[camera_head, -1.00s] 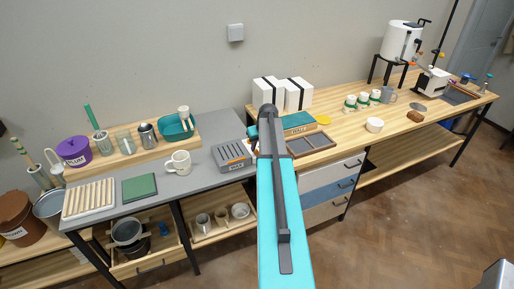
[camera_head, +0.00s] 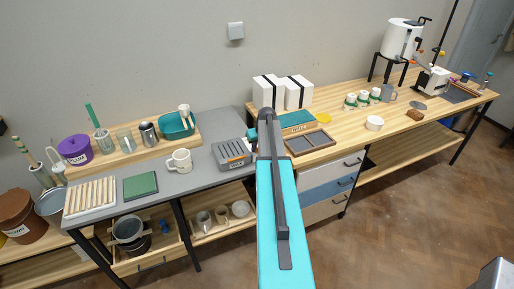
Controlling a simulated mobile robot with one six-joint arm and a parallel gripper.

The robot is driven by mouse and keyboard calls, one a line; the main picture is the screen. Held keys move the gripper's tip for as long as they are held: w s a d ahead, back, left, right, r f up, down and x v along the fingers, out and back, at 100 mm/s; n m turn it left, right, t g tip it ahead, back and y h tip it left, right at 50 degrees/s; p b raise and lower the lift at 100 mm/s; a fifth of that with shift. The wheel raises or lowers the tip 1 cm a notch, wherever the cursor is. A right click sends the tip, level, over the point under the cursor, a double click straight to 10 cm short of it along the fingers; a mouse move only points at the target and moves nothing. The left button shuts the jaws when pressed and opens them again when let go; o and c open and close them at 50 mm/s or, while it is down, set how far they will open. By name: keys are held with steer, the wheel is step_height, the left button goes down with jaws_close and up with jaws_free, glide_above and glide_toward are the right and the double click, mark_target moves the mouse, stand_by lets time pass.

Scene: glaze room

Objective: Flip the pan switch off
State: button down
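A grey slatted box labelled WAX (camera_head: 231,153), which may be the pan, sits at the right end of the grey worktop. Its switch is too small to make out. A pale square plate (camera_head: 236,31) is fixed to the wall above; I cannot tell whether it is a switch. My teal and dark arm rises through the middle of the view, its far end just right of the WAX box. My gripper's fingers are not visible, hidden beyond the arm.
A white mug (camera_head: 180,161) and green slab (camera_head: 140,186) stand left of the WAX box.

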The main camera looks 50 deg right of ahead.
steer(key=shift+w, duration=0.15)
steer(key=shift+w+d+r+g, duration=0.1)
steer(key=shift+w+d+g, duration=0.05)
steer(key=shift+g, duration=0.45)
steer(key=shift+y, duration=0.3)
steer(key=c, duration=1.9)
jaws_free()
steer(key=shift+o, duration=0.2)
steer(key=shift+r, duration=0.15)
steer(key=b+v, duration=0.4)
steer(key=v, duration=0.9)
steer(key=shift+r+b, duration=0.3)
steer(key=shift+b, duration=0.05)
